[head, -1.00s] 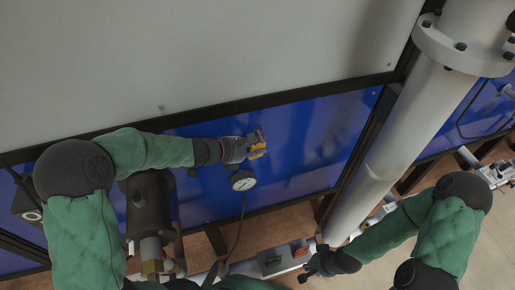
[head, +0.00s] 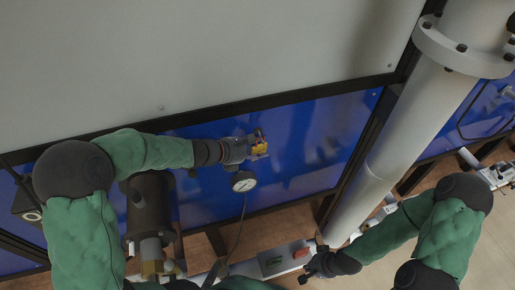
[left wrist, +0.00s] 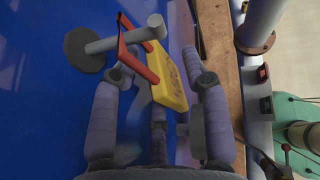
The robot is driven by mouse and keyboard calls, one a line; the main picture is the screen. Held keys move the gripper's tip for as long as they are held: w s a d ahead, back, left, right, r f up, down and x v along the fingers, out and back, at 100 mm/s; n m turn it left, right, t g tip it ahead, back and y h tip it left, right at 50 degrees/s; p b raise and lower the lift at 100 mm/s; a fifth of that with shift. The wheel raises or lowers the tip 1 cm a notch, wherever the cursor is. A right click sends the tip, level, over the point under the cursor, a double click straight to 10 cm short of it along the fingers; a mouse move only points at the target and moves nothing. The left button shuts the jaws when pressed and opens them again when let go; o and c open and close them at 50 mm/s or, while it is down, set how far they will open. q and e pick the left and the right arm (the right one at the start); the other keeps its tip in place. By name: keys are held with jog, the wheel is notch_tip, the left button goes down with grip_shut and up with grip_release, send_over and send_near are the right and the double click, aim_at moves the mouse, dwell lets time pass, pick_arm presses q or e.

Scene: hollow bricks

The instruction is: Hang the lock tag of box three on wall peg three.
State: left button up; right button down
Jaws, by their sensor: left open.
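In the left wrist view a yellow tag (left wrist: 170,82) hangs from a red shackle (left wrist: 121,38). The shackle loops around the shaft of a grey wall peg (left wrist: 110,43), between its round base and its capped end. My left gripper (left wrist: 163,84) is open, one finger on each side of the tag. I cannot tell whether a finger still touches it. Any number on the tag is unreadable. In the head view the tag (head: 259,150) shows at the tips of my left gripper (head: 252,147), against the blue panel. My right gripper (head: 307,274) is low, far from the tag; its jaws are unclear.
A dark cylinder (head: 150,205) stands below my left forearm. A thick white pipe (head: 400,140) rises at the right. A grey box with a red part (head: 301,253) is near my right gripper.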

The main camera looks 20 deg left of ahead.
pick_arm(q)
jog(key=v, duration=1.2)
jog(key=shift+d, duration=0.15)
